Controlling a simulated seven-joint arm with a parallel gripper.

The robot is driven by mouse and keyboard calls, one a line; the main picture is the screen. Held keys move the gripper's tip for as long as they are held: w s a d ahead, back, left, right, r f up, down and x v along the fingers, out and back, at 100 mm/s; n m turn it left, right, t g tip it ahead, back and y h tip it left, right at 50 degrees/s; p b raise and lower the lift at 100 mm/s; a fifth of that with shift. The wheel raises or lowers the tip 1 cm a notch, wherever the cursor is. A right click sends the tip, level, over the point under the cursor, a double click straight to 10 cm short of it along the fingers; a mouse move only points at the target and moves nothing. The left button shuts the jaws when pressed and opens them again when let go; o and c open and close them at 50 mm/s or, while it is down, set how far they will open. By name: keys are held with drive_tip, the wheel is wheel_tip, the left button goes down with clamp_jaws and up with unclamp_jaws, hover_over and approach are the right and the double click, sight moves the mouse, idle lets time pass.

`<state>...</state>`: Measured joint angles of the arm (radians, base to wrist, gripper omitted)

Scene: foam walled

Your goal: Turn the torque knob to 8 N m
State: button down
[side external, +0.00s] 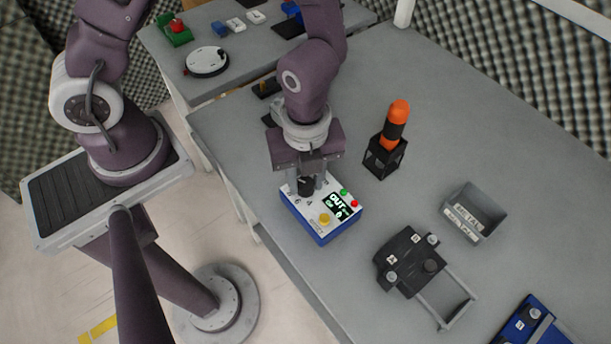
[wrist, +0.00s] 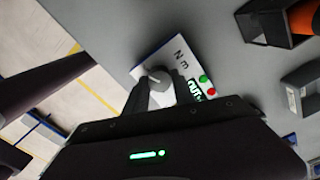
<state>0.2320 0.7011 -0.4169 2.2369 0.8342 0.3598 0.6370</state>
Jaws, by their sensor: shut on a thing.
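The torque knob (side external: 306,186) is a dark round knob on the white top of a blue box (side external: 322,236) near the front left edge of the table. My gripper (side external: 306,184) points down over the box and is shut on the knob. The wrist view shows the gripper (wrist: 161,88) with one finger on each side of the knob (wrist: 158,77), whose top looks grey there. The box has a small display (side external: 341,206) with green text that seems to read "OUT" and a figure too small to read surely. The dial numbers are partly hidden by the fingers.
A yellow button (side external: 324,219), a green button (side external: 344,192) and a red button (side external: 354,204) sit on the box. An orange-handled tool (side external: 397,122) stands in a black holder (side external: 383,160) behind. A grey bin (side external: 474,212) and a black fixture (side external: 408,260) lie right.

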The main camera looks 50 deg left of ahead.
sight(306, 183)
drive_tip(key=n, duration=0.4)
drive_tip(key=shift+n, duration=2.2)
drive_tip(key=c, duration=1)
unclamp_jaws()
drive_tip(key=shift+c, duration=0.2)
wheel_tip(306, 183, up, 7)
drive_tip(key=shift+r, duration=0.1)
